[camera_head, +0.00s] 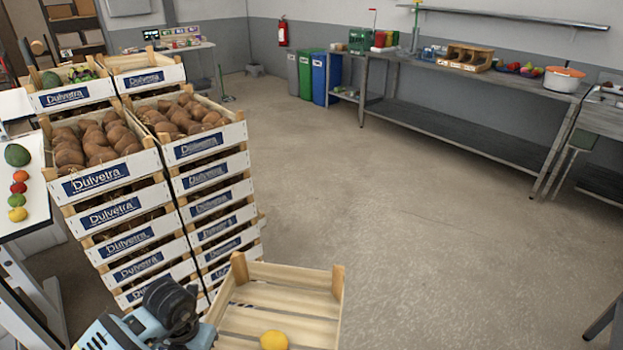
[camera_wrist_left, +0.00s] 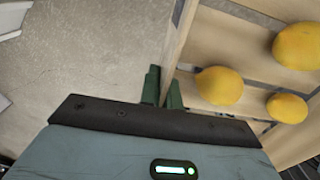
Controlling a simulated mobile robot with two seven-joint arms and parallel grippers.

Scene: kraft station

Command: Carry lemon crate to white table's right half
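The lemon crate (camera_head: 290,272) is a pale wooden slatted crate at the bottom of the head view, partly cut off by the frame. One lemon (camera_head: 273,340) shows in it there; 3 lemons (camera_wrist_left: 219,85) show in the left wrist view. My left gripper (camera_head: 188,338) is at the crate's left side. In the left wrist view its fingers (camera_wrist_left: 162,90) are on either side of the crate's side wall (camera_wrist_left: 180,45), gripping it. My right gripper is not in view. A white table (camera_head: 36,212) stands at the left edge with several fruits on it.
Tall stacks of white-fronted Dulvetra crates (camera_head: 125,208), topped with brown produce, stand between the white table and open floor. Another white table (camera_head: 190,47) is at the back. A grey workbench (camera_head: 470,90) lines the far wall. The floor (camera_head: 400,220) at centre and right is clear.

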